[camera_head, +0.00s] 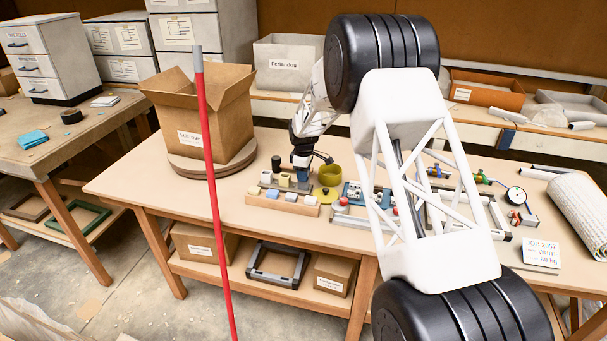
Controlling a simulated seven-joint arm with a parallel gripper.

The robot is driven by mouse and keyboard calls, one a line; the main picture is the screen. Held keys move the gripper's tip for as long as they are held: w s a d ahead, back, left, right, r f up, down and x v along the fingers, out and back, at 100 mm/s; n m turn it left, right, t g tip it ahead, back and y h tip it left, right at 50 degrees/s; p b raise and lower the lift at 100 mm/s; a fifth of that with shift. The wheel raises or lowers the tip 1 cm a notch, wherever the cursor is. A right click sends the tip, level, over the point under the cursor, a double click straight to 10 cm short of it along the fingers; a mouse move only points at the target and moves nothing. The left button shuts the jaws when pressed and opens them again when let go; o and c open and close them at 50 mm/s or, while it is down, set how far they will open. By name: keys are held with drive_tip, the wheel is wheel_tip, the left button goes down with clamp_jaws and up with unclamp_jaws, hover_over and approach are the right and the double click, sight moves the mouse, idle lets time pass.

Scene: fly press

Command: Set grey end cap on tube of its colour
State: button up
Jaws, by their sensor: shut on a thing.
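My gripper (303,153) points down over the back of the wooden block rack (282,206) on the workbench. It is shut on a small pale grey piece, which I take to be the grey end cap; the fingers hide most of it. A dark upright cylinder (276,164) stands behind the rack, left of my gripper. I cannot tell which part is the grey tube. The held piece appears above the rack, but the exact gap is unclear.
A blue fixture (352,191) and a gauge assembly (515,196) lie further right. An open cardboard box (205,125) stands left. A red pole (212,190) crosses the foreground. The bench's front left is clear.

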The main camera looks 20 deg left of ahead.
drive_tip(key=shift+f, duration=0.3)
idle(0.6)
drive_tip(key=o, duration=1.1)
drive_tip(key=shift+r, duration=0.15)
drive_tip(key=shift+r, duration=3.4)
